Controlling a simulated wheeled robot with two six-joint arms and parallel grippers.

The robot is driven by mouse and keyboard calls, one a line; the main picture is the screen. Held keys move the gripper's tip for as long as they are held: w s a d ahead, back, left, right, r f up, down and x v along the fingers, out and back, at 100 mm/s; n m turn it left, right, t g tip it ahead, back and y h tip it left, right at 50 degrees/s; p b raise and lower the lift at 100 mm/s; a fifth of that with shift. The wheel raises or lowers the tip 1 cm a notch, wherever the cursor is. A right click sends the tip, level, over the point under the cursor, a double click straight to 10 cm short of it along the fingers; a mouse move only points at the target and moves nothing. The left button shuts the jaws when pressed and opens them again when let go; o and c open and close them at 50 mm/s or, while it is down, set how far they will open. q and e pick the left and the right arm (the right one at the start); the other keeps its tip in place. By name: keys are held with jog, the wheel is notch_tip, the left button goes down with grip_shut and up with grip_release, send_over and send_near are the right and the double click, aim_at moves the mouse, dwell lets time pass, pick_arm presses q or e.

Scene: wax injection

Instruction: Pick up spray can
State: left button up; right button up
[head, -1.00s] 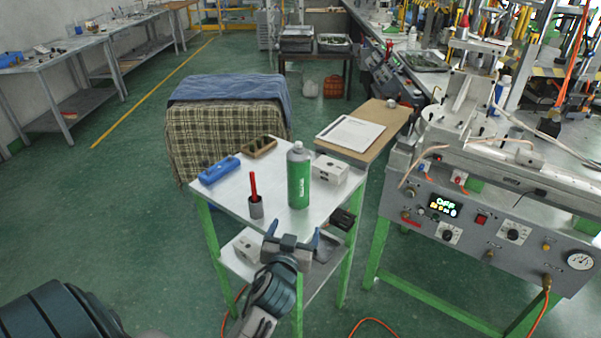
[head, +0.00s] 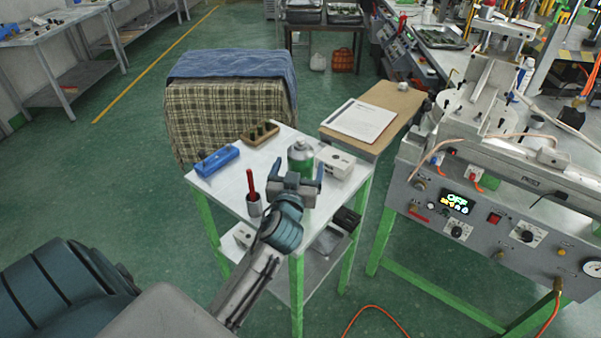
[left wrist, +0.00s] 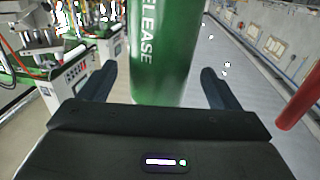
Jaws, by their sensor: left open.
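The spray can (head: 300,157) is green with a grey top and stands upright on the small white-topped cart (head: 229,188). My left gripper (head: 296,176) is in front of the can and hides its lower part in the head view. In the left wrist view the can (left wrist: 165,50) stands between and just beyond the two open fingers (left wrist: 160,88), with gaps on both sides. The fingers do not appear to touch it. My right gripper is not in view.
A cup with a red stick (head: 253,199) stands close left of my gripper. A blue block (head: 217,161), a brown holder (head: 260,134) and a white block (head: 335,161) are also on the cart. The injection machine (head: 480,210) stands to the right.

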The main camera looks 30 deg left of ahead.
pick_arm(q)
jog(key=p+x, duration=0.1)
jog(key=x, duration=0.1)
jog(key=p+x, duration=0.1)
jog(key=x, duration=0.1)
jog(key=shift+r, duration=0.2)
jog(key=shift+w+a+f, duration=0.2)
jog(key=shift+w, duration=0.2)
jog(key=c, duration=1.3)
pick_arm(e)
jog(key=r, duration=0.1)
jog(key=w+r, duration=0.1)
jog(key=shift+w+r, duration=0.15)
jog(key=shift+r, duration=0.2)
